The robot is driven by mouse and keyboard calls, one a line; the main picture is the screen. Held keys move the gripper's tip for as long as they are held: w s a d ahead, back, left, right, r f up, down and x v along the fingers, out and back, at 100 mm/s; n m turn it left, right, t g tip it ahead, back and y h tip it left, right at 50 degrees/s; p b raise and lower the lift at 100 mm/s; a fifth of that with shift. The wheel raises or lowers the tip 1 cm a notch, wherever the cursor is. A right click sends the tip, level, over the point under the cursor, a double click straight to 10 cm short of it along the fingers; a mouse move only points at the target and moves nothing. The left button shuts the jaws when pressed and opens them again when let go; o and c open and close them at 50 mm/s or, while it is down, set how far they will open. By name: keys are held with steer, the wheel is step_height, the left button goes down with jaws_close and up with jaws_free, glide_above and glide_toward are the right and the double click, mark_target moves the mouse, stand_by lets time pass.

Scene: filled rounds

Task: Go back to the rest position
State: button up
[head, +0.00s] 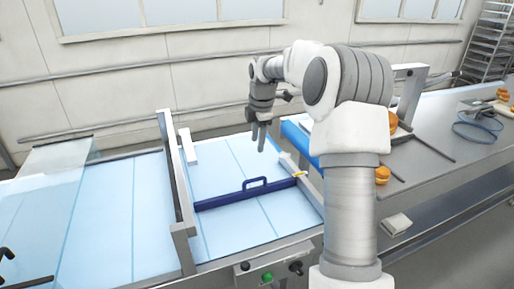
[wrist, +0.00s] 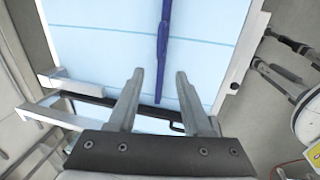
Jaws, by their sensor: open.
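My gripper (head: 259,136) hangs pointing down above the light-blue belt, near the far side of the machine. In the wrist view my gripper (wrist: 157,88) has its two fingers apart with nothing between them. A dark-blue bar with a handle (head: 247,193) lies across the belt, nearer the front than the gripper and apart from it. The bar also shows in the wrist view (wrist: 162,50), beyond the fingertips. My arm's white and grey links rise at the right of the head view and hide part of the machine behind them.
A metal frame (head: 178,190) stands left of the gripper, with a clear panel (head: 45,190) beyond it. A grey table (head: 450,150) at the right bears filled rounds (head: 383,174) and a blue looped cable (head: 477,127). A control box with buttons (head: 268,268) is at the front.

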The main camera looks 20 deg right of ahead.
steer(key=shift+r, duration=0.15)
stand_by(0.3)
steer(key=s+a+r+m+t+h, duration=0.1)
steer(key=s+a+r+m, duration=0.4)
steer(key=s, duration=0.3)
steer(key=s+a+r+m+t+h, duration=0.1)
steer(key=s+a+r+m, duration=0.25)
steer(key=s+r, duration=0.4)
steer(key=s+a+f+m, duration=0.1)
steer(key=s+m, duration=0.2)
steer(key=s, duration=0.3)
steer(key=s+a+f+m+t+y, duration=0.1)
steer(key=s+a+f+m, duration=0.1)
steer(key=s, duration=0.5)
steer(key=s+a+f+m+y, duration=0.1)
steer(key=s+m, duration=0.3)
steer(key=s, duration=0.3)
steer(key=shift+s+a+f, duration=0.25)
steer(key=shift+a+f, duration=0.05)
steer(key=shift+f, duration=0.05)
steer(key=shift+d+m, duration=0.15)
steer(key=shift+m, duration=0.2)
